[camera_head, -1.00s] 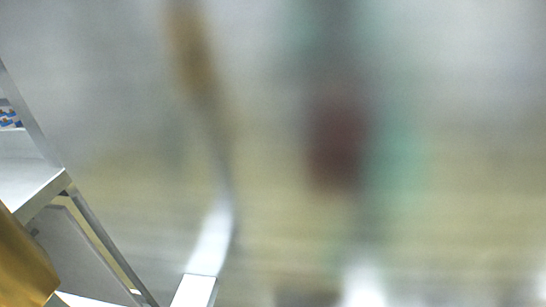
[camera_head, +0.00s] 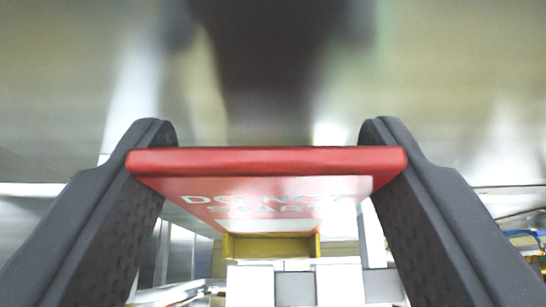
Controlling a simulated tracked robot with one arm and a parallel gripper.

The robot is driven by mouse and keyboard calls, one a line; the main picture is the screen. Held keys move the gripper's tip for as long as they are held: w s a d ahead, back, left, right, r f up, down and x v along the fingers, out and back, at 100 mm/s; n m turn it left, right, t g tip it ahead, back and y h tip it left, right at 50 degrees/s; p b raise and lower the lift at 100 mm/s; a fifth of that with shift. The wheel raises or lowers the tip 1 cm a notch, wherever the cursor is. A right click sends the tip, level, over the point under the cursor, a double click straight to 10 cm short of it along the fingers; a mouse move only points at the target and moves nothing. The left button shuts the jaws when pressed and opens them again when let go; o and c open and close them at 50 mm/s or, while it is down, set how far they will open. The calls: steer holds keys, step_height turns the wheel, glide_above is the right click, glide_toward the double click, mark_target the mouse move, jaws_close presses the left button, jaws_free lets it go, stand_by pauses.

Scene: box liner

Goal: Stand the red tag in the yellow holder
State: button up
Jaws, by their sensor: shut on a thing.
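My gripper (camera_head: 267,145) is shut on the red tag (camera_head: 265,160), with one dark finger at each side edge of it. The tag is a flat red plate with pale lettering that reads "DO NOT START". Its thick edge faces me and its lettered face slopes away below. A yellow piece (camera_head: 270,247), which looks like the holder, shows just under the tag's far edge. The tag hides part of it, and I cannot tell whether the two touch.
Pale blocks (camera_head: 295,285) stand at the bottom centre, below the yellow piece. A shiny metal surface (camera_head: 75,90) with blurred reflections fills the upper view. Blue and yellow items (camera_head: 525,240) show at the right edge.

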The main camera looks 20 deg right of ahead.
steer(key=shift+s+f+b, duration=0.1)
steer(key=shift+f+b, duration=2.25)
steer(key=shift+f, duration=1.45)
steer(key=o, duration=1)
steer(key=shift+o, duration=0.2)
steer(key=b, duration=0.3)
glide_toward(270, 228)
steer(key=v, duration=0.4)
steer(key=shift+s, duration=0.2)
steer(key=s+d+f+n+t+y+b, duration=0.1)
steer(key=s+d+f+t+y+b, duration=0.1)
steer(key=s+b, duration=0.2)
steer(key=s+d+f+n+t+y+b, duration=0.1)
steer(key=s+f+n+b, duration=0.1)
steer(key=s, duration=0.7)
steer(key=f+b, duration=0.1)
steer(key=b, duration=0.1)
steer(key=shift+d+f+n+t+y+b, duration=0.25)
steer(key=shift+d+n+t+y+b, duration=0.05)
steer(key=shift+d+t+y+b, duration=0.1)
